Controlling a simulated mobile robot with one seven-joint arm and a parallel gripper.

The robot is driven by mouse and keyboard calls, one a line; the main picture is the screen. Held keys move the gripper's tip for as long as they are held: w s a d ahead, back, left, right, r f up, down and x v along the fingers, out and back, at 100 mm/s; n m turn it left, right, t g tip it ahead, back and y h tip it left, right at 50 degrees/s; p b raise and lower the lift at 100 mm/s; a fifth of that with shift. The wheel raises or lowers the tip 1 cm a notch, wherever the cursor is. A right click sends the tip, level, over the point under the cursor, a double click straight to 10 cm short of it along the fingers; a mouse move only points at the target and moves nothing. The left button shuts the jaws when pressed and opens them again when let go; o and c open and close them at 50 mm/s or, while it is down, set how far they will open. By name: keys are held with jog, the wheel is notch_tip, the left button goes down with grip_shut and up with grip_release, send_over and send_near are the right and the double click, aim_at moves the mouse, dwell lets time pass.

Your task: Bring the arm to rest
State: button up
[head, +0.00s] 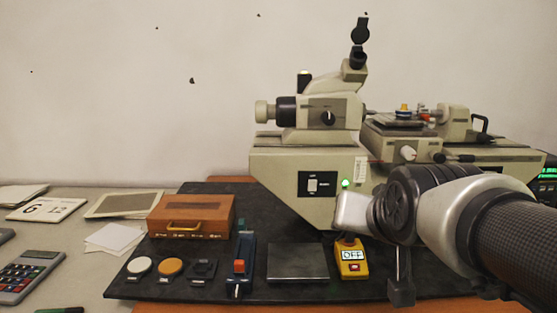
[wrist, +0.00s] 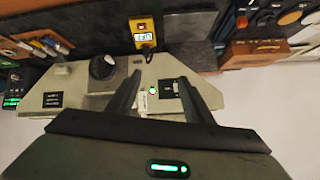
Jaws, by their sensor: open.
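My gripper (wrist: 160,80) shows in the wrist view with its two dark fingers spread apart and nothing between them. Behind the gap is the front of the beige measuring machine (head: 292,185), with its green light and a switch panel. In the head view my arm comes in from the right, and its wrist is in front of the machine's lower right part. The fingertips are not clear in the head view. I see nothing held.
A grey plate (head: 298,263), a blue stand with a red top (head: 239,268) and a wooden box (head: 191,215) lie further left. A calculator (head: 31,274) is at far left.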

jog(key=s+f+n+g, duration=0.35)
jog(key=s+f, duration=0.35)
jog(key=s, duration=0.5)
notch_tip(320, 180, up, 23)
jog(key=s+g+p, duration=0.1)
jog(key=p, duration=2.2)
jog(key=shift+a+m, duration=0.15)
jog(key=shift+m, duration=0.2)
